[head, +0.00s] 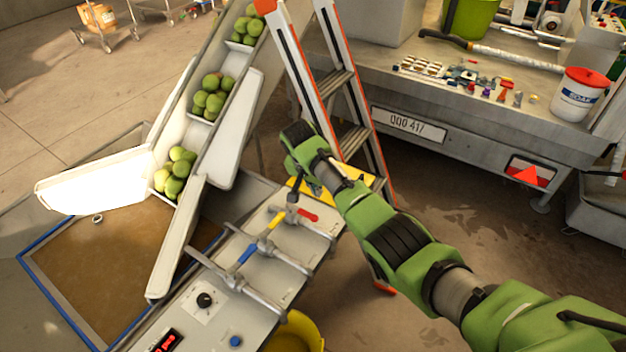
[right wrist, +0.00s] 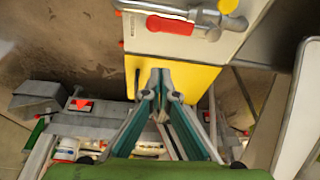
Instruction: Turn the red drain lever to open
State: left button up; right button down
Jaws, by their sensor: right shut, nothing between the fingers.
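The red lever (head: 308,214) is a short red handle on a grey pipe valve, at the far end of a row of valves on the pale control box. It lies roughly along its pipe. In the right wrist view the red lever (right wrist: 170,25) shows at the top, above a yellow panel. My right gripper (right wrist: 160,78) is shut and empty, its tips in front of the yellow panel and apart from the lever. In the head view my right arm reaches in from the lower right; its fingertips are hard to make out there. My left gripper is not in view.
A yellow lever (head: 275,219) and a blue lever (head: 247,254) sit on the same box (head: 211,288). A ladder (head: 345,85) stands behind my right arm. A chute with green fruit (head: 211,95) rises on the left. The trailer bed (head: 385,88) is at the upper right.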

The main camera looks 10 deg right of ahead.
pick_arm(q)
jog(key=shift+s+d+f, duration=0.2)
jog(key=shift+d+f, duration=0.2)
pick_arm(e)
jog(key=v, duration=0.4)
jog(key=shift+w+a+r, duration=0.1)
jog(key=shift+a+r, duration=0.05)
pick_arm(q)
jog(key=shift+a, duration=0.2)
pick_arm(e)
jog(key=shift+w, duration=0.1)
